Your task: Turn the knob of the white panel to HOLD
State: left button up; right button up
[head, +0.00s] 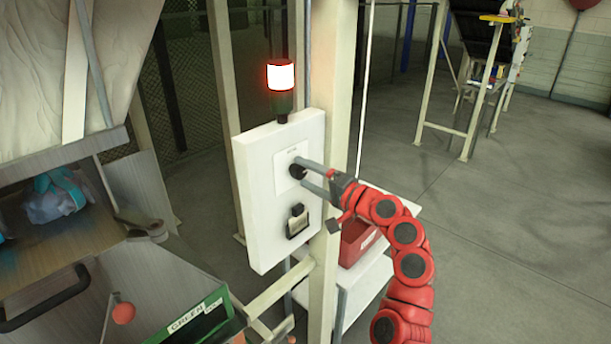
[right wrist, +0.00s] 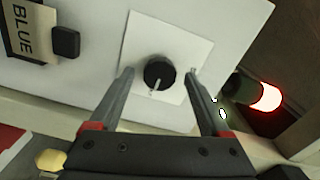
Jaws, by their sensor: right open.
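The white panel (head: 268,195) is fixed upright on a pale post. Its black knob (head: 297,171) sits on a white label plate (head: 289,164); the lettering there is too small to read. My right gripper (head: 305,171) reaches the knob from the right. In the right wrist view the knob (right wrist: 159,73) shows a pale pointer mark toward the bottom of the picture. There my right gripper (right wrist: 162,72) is open, with one finger on each side of the knob and gaps between. My left gripper is not in view.
A lit red-and-white lamp (head: 281,80) stands on top of the panel. A black block with a tag (head: 297,222) is below the knob; the tag reads BLUE in the right wrist view (right wrist: 24,28). A red bin (head: 358,243) sits behind the post. A green-labelled bin (head: 190,318) is at lower left.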

jog(key=b+v, duration=0.6)
jog(key=v, duration=1)
jog(key=shift+s+d, duration=0.25)
